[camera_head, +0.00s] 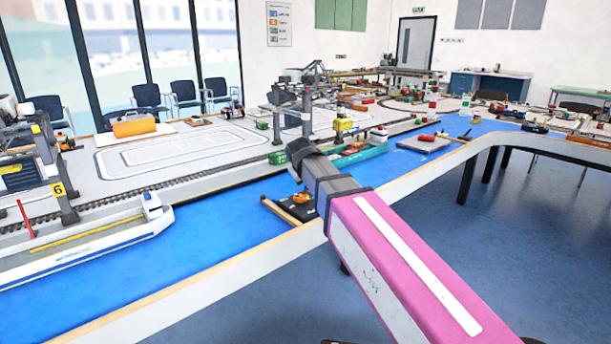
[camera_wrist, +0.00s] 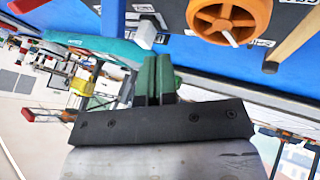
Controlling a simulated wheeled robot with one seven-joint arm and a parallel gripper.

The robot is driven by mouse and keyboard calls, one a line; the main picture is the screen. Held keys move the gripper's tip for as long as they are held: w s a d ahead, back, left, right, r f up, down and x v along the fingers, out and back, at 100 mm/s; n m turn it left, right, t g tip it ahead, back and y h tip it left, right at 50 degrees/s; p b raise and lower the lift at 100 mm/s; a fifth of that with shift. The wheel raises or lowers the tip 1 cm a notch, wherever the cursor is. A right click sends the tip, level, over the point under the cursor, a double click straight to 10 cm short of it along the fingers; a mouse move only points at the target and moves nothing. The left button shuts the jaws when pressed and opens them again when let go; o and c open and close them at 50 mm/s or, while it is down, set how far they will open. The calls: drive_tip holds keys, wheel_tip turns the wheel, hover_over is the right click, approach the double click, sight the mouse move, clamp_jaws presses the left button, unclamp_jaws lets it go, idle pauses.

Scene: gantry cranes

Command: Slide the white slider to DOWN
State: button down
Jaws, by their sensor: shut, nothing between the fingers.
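The white slider (camera_wrist: 146,34) shows in the wrist view as a small white block at the upper middle, beside small white labels too small to read. My gripper (camera_wrist: 158,64) is shut and empty, its green fingers pressed together. The fingertips appear just below and right of the slider in that view; I cannot tell whether they touch it. An orange round knob (camera_wrist: 228,18) with a white pointer sits right of the slider. In the head view the dark control panel (camera_head: 292,211) with its orange knob (camera_head: 301,197) lies on the blue surface; I cannot make out the slider there.
A wooden bar (camera_head: 281,212) edges the panel's left side. A teal barge (camera_head: 358,157) and a crane (camera_head: 309,100) stand behind my arm. A white model ship (camera_head: 100,237) lies at the left. Blue surface between ship and panel is clear.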

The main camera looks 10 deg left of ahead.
drive_tip(key=shift+x, duration=2.3)
